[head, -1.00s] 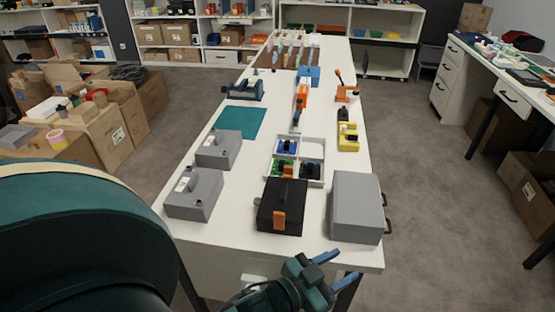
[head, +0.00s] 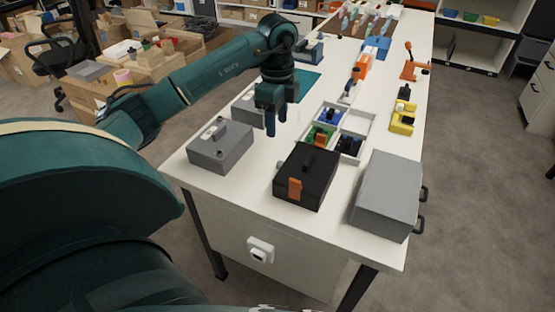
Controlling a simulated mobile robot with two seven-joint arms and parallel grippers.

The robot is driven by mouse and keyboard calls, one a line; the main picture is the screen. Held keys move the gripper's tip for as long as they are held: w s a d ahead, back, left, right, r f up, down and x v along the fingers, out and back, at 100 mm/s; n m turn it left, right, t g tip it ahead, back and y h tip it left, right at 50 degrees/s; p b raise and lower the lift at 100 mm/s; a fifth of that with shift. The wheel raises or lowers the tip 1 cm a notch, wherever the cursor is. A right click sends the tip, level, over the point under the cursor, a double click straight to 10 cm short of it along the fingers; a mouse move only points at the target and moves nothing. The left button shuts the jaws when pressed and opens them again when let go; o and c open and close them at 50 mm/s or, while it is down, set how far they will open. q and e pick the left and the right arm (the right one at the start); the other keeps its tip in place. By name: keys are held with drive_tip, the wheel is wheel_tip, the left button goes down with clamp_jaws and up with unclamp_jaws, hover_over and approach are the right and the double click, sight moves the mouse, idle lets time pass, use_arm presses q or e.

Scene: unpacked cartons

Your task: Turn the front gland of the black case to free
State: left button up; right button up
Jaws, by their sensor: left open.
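The black case (head: 319,187) stands near the front edge of the white table, with an orange latch (head: 295,188) on its front face and a dark raised part (head: 308,160) on its lid. I cannot make out a front gland or its setting; the case's left side is mostly turned from view. My left gripper (head: 277,125) points down with its two blue fingers apart and nothing between them. It hangs behind and left of the black case, apart from it. My right gripper is not in view.
A grey case (head: 221,153) stands left of the black case, with another grey box (head: 244,108) behind it. A large grey box (head: 387,190) stands to the right. A divided white tray (head: 352,122) with small parts lies behind. A white device (head: 260,250) is on the table's front panel.

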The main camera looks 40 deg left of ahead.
use_arm(q)
wheel_tip(320, 180, down, 13)
drive_tip(key=shift+d+r, duration=0.1)
drive_tip(key=shift+r, duration=0.1)
drive_tip(key=shift+c, duration=0.2)
clamp_jaws()
drive_tip(key=shift+w+r+g+p, duration=0.2)
drive_tip(key=shift+w+g+p, duration=0.05)
drive_tip(key=shift+g+p, duration=0.3)
drive_tip(key=shift+w+f+g+h, duration=0.15)
drive_tip(key=shift+g+h, duration=0.15)
drive_tip(key=shift+g, duration=0.45)
drive_tip(key=shift+w+f+g+h+b, duration=0.15)
drive_tip(key=shift+f+g+h+b, duration=0.15)
drive_tip(key=shift+g+b, duration=0.65)
drive_tip(key=shift+g, duration=0.35)
drive_tip(key=shift+r, duration=0.15)
